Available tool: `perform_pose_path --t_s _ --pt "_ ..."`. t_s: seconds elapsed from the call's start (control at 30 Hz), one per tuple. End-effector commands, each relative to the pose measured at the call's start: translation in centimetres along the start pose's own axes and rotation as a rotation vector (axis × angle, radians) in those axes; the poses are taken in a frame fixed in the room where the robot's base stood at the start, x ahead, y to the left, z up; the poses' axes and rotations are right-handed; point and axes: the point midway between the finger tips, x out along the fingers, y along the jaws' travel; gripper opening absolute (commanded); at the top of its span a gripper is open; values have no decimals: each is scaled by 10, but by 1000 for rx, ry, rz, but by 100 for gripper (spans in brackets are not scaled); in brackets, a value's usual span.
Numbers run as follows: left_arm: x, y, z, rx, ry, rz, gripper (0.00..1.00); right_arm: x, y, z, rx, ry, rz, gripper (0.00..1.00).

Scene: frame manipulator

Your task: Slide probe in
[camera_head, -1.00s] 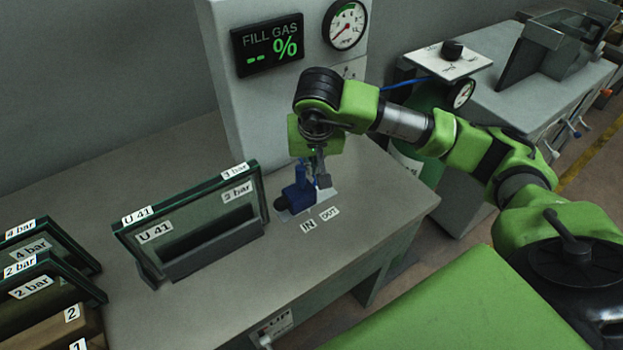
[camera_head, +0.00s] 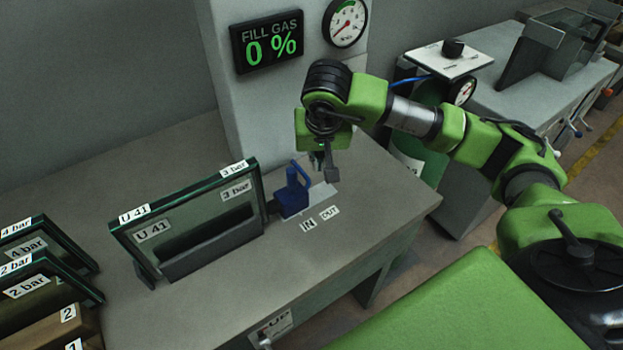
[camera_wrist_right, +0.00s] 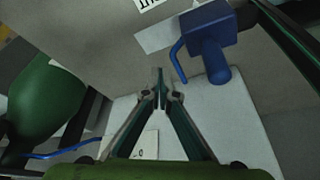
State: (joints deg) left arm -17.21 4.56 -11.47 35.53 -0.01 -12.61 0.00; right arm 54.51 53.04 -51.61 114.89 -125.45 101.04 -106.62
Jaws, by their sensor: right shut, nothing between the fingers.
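The blue probe unit (camera_head: 292,197) sits on a pale plate on the bench, with its upright handle standing on it. Its left side reaches the right end of the glass frame (camera_head: 210,218) labelled U 41 and 3 bar, which stands in a dark holder. How deep the tip goes in is hidden. In the wrist view the blue probe (camera_wrist_right: 207,45) lies beyond and to the right of the fingertips. My right gripper (camera_head: 328,177) is shut and empty, beside the handle on its right and apart from it. My left gripper is not in view.
The display (camera_head: 268,46) reads FILL GAS 0 %, with a round gauge (camera_head: 345,23) beside it. IN and OUT labels (camera_head: 318,219) lie before the probe. More frames (camera_head: 38,265) stand at left. A green cylinder (camera_head: 425,140) stands behind my right arm.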

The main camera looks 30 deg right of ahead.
Motion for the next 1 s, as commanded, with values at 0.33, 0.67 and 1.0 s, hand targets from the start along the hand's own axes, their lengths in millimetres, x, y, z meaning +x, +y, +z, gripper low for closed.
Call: perform_pose_path --t_s 0.33,0.67,1.0 --pt "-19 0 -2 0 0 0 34 -34 8 0 0 2 -1 0" --pt "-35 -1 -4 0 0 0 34 -66 16 1 1 3 0 0" --pt "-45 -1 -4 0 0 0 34 -87 22 3 1 1 0 0"
